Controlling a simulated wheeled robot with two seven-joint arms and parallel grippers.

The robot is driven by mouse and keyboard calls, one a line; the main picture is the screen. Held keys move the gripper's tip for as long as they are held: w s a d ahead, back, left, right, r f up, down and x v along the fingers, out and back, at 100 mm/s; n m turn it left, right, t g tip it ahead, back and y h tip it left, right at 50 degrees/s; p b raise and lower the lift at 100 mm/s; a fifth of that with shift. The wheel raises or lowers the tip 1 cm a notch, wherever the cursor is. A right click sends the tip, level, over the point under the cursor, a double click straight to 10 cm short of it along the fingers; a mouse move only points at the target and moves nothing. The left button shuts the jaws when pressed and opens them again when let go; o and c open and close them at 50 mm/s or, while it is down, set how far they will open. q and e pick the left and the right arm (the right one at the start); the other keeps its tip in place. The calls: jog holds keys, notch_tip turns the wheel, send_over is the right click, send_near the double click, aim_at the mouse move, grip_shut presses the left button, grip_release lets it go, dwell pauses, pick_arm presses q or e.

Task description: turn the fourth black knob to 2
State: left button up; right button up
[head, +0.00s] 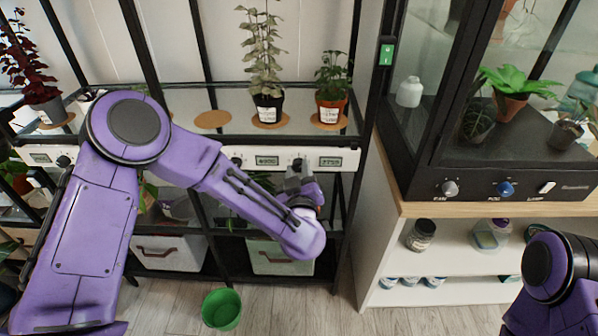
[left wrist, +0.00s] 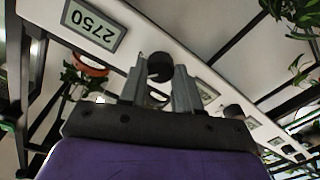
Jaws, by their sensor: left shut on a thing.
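A white control strip (head: 312,153) runs along the front of the plant shelf, with black knobs and small displays. My left gripper (head: 298,178) is at the strip's right part, between a display reading 4000 (head: 267,160) and one reading 2750 (head: 330,161). In the left wrist view its two grey fingers (left wrist: 162,78) are shut on a black knob (left wrist: 160,67), and the 2750 display (left wrist: 93,25) shows upside down beside it. The knob's pointer mark and scale cannot be made out. My right arm shows at the lower right, but its gripper is out of view.
Potted plants stand above the strip, including a pale one (head: 262,60) and a green one in a terracotta pot (head: 332,112). A glass cabinet (head: 490,165) with its own knobs stands right. White bins (head: 170,255) and a green pot (head: 222,309) are below.

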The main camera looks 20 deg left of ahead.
pick_arm(q)
jog(key=shift+n, duration=0.4)
jog(key=n, duration=0.3)
jog(key=shift+b, duration=0.4)
jog(key=shift+n+b, duration=0.45)
jog(key=shift+n, duration=1.45)
jog(key=o, duration=1.1)
jog(key=shift+c, duration=0.2)
